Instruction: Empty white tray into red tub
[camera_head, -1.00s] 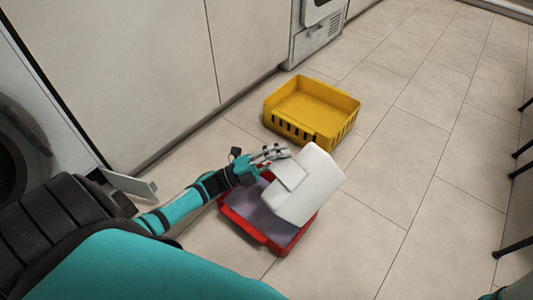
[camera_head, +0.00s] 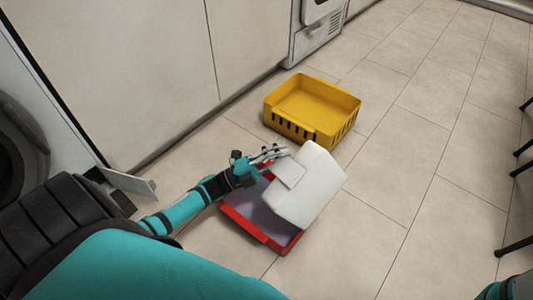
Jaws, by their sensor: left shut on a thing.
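The white tray (camera_head: 316,188) is tilted over the red tub, with its pale outer side facing my head camera. My left gripper (camera_head: 278,155) is shut on the tray at its upper left edge. The red tub (camera_head: 254,233) stands on the floor below the tray. Its left part shows a greyish inside, and the tray hides its right part. I cannot see the inside of the tray or whether anything lies in it. My right gripper is out of view; only a bit of teal shows at the lower right corner.
A yellow crate (camera_head: 312,103) stands on the floor just beyond the red tub and looks empty. Pale cabinets (camera_head: 140,75) run along the left. Dark thin legs (camera_head: 515,247) stand at the right edge. The tiled floor (camera_head: 400,180) to the right is clear.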

